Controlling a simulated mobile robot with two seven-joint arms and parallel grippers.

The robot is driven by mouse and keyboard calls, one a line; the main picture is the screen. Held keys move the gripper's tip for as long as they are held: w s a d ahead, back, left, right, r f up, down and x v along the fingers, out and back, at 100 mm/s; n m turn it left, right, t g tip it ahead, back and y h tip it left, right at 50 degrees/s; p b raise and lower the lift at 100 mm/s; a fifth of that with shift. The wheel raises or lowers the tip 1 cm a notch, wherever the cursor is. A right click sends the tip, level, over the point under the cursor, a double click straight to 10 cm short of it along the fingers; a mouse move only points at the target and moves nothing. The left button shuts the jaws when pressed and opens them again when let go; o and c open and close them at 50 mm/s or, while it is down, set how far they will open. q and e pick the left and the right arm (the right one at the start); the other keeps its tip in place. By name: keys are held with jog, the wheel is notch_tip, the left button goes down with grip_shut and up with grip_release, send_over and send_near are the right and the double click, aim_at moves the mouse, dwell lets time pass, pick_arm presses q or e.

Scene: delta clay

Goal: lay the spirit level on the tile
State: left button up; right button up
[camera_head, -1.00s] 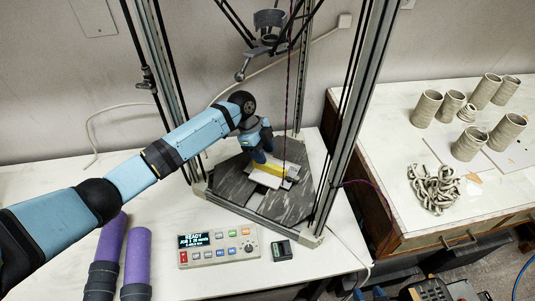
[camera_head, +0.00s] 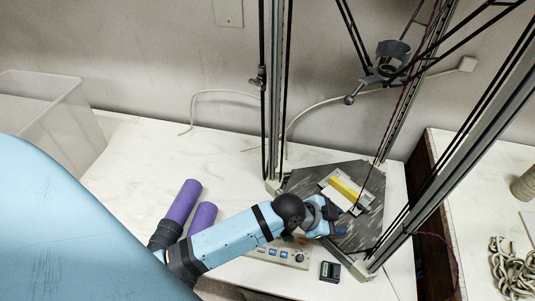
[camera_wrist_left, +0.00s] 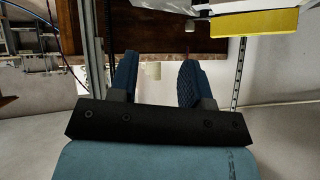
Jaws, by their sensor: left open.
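The yellow spirit level (camera_head: 346,189) lies on the white tile (camera_head: 336,197), which shows on both sides of it, on the dark bed of the clay printer. In the left wrist view the level (camera_wrist_left: 255,22) is at the upper right, clear of my fingers. My left gripper (camera_head: 340,224) is in front of the tile, towards the front corner of the bed, apart from the level. In the left wrist view its two blue fingers (camera_wrist_left: 157,80) are spread with nothing between them. My right gripper is not in view.
Printer posts and rods (camera_head: 276,90) rise around the dark bed (camera_head: 310,180). A control panel (camera_head: 285,254) and a small black device (camera_head: 330,271) are in front. Purple tubes (camera_head: 183,202) lie left, by my arm. A clear bin (camera_head: 50,115) stands far left.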

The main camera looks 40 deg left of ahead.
pick_arm(q)
jog(key=s+a+f+n, duration=0.1)
jog(key=s, duration=0.1)
jog(key=s+a+f+n+t+y, duration=0.1)
jog(key=s+a+f, duration=0.1)
jog(key=s+a+f+n, duration=0.1)
jog(key=s+f+n, duration=0.1)
jog(key=shift+s+a+f+t+y, duration=0.1)
jog(key=shift+s+a+t+y, duration=0.15)
jog(key=shift+s+t+y, duration=0.15)
jog(key=s+a+f+n, duration=0.1)
jog(key=s+a, duration=0.1)
jog(key=s, duration=0.1)
jog(key=s+a+f+n+t+y, duration=0.1)
jog(key=s, duration=0.1)
jog(key=s+a+f+n+y, duration=0.1)
jog(key=s+a+n, duration=0.1)
jog(key=s, duration=0.1)
jog(key=shift+s+a+f+t, duration=0.15)
jog(key=shift+s+a+t, duration=0.15)
jog(key=shift+s+a, duration=0.05)
